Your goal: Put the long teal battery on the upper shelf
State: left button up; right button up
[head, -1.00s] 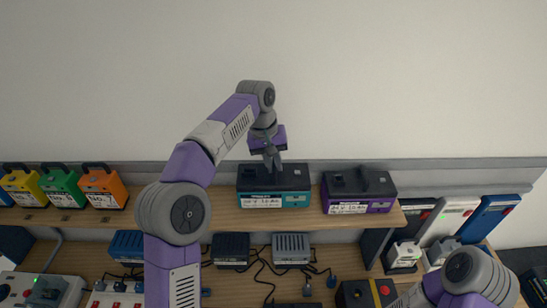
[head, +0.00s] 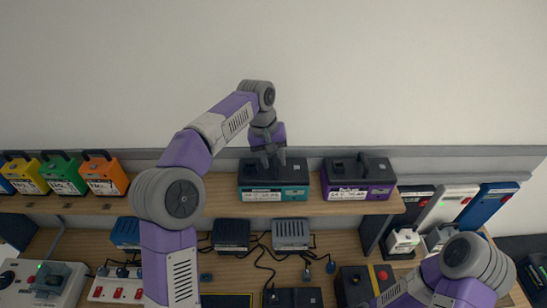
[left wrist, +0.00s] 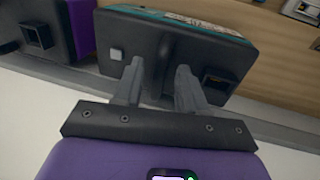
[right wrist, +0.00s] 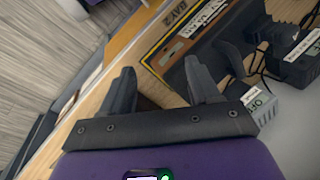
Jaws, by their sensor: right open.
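The long teal battery (head: 262,194), dark on top with a teal lower body and white label, rests upright on the upper shelf (head: 215,205), left of a similar purple battery (head: 358,191). My left gripper (head: 271,160) is right above the teal battery. In the left wrist view its fingers (left wrist: 157,84) are spread on either side of the battery's raised dark handle (left wrist: 164,62), with gaps visible. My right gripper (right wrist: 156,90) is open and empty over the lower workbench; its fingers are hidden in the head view.
Yellow (head: 28,178), green (head: 64,177) and orange (head: 104,176) batteries stand at the shelf's left. Below are chargers (head: 291,235) with loose cables and a power strip (head: 116,290). White and blue upright packs (head: 487,207) stand at right.

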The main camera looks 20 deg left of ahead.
aim_at(265, 170)
pick_arm(q)
jog(key=shift+r, duration=0.1)
notch_tip(265, 170, up, 12)
jog(key=a, duration=0.2)
jog(key=shift+s+f, duration=0.25)
jog(key=shift+s, duration=0.05)
jog(key=shift+a, duration=0.1)
dwell(0.4)
dwell(0.4)
